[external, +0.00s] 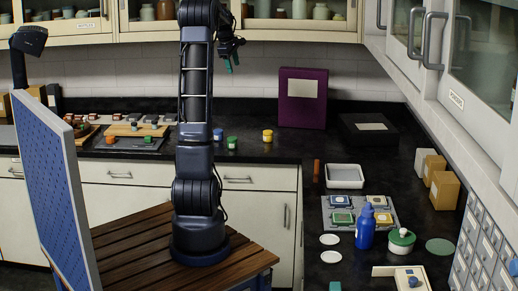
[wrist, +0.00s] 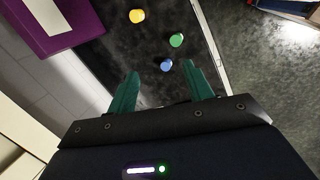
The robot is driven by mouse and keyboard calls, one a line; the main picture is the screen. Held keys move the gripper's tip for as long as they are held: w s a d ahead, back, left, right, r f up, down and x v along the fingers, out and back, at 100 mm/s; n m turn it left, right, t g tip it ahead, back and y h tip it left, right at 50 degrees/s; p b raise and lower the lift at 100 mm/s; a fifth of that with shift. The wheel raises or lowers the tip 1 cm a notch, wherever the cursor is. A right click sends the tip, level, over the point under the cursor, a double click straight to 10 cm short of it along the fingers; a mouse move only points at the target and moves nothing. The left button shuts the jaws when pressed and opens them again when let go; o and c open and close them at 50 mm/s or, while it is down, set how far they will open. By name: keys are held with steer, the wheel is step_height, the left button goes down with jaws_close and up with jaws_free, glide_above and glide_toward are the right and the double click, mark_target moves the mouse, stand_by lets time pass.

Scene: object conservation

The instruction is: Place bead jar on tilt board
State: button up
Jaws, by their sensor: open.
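Three small lidded jars stand on the dark back counter: a blue one (external: 218,134), a green one (external: 232,142) and a yellow one (external: 267,135). The wrist view shows the blue jar (wrist: 166,65), green jar (wrist: 177,40) and yellow jar (wrist: 137,15) beyond my fingertips. I cannot tell which is the bead jar. My gripper (external: 232,63) is open and empty, high above the back counter; its green fingers (wrist: 160,80) are spread in the wrist view.
A purple box (external: 303,98) and a black box (external: 369,135) stand at the back right. The right counter holds a white tray (external: 345,176), a grey tray (external: 328,212), a blue bottle (external: 365,228) and a white pot (external: 401,241). Overhead cabinets line the wall.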

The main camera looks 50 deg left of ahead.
steer(key=s+d+r+m, duration=0.1)
steer(key=s+d+m, duration=0.25)
steer(key=d, duration=0.75)
steer(key=s+d+m, duration=0.3)
steer(key=d+m, duration=0.1)
steer(key=d, duration=0.6)
steer(key=s+d+r+m, duration=0.1)
steer(key=s+d+m, duration=0.25)
steer(key=d, duration=0.75)
steer(key=s+d+f+m, duration=0.5)
steer(key=s+d+m, duration=0.1)
steer(key=s, duration=0.3)
steer(key=s+d+f+m+t+h, duration=0.1)
steer(key=s+d+f+m, duration=0.4)
steer(key=s+d, duration=0.4)
steer(key=shift+m, duration=0.5)
